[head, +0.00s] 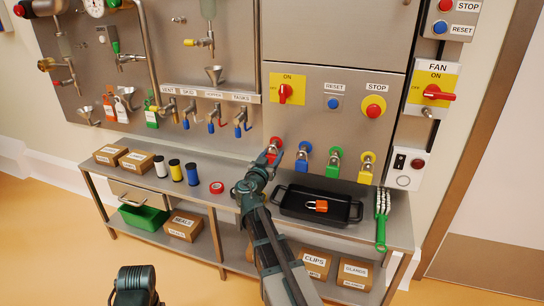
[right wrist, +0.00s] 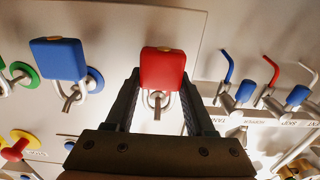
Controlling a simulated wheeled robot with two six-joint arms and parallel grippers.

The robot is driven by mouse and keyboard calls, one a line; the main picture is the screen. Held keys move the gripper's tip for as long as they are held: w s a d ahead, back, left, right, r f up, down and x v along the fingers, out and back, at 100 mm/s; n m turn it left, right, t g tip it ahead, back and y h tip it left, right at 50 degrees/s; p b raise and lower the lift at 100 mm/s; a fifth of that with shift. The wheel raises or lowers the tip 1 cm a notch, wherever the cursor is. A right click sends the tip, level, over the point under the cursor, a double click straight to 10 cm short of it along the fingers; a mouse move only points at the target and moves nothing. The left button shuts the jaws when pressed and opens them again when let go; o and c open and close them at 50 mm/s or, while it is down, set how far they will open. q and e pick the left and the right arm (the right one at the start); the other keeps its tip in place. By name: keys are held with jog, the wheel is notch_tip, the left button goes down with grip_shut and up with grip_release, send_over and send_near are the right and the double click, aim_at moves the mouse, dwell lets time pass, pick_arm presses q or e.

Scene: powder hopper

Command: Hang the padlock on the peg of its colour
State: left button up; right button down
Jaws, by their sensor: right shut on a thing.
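A red padlock (head: 275,146) is at the left end of a row of padlocks on the steel panel. In the right wrist view the red padlock (right wrist: 162,69) sits between the fingertips of my right gripper (right wrist: 160,85). My right gripper (head: 268,160) is shut on it. Its shackle and what looks like a peg tip show together; whether the peg passes through is hard to tell. A blue padlock (head: 304,151), a green padlock (head: 334,156) and a yellow padlock (head: 367,163) hang to its right. An orange padlock (head: 317,206) lies in the black tray (head: 284,208).
The blue padlock (right wrist: 58,59) hangs close beside the gripper in the right wrist view. Blue and red valve handles (right wrist: 270,70) are on the other side. A green-handled tool (head: 381,230), red tape (head: 217,187) and spools (head: 176,171) are on the bench.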

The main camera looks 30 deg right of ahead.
jog(key=shift+c, duration=0.9)
grip_release()
jog(key=v, duration=1.3)
jog(key=shift+s+a, duration=0.25)
jog(key=shift+a, duration=0.1)
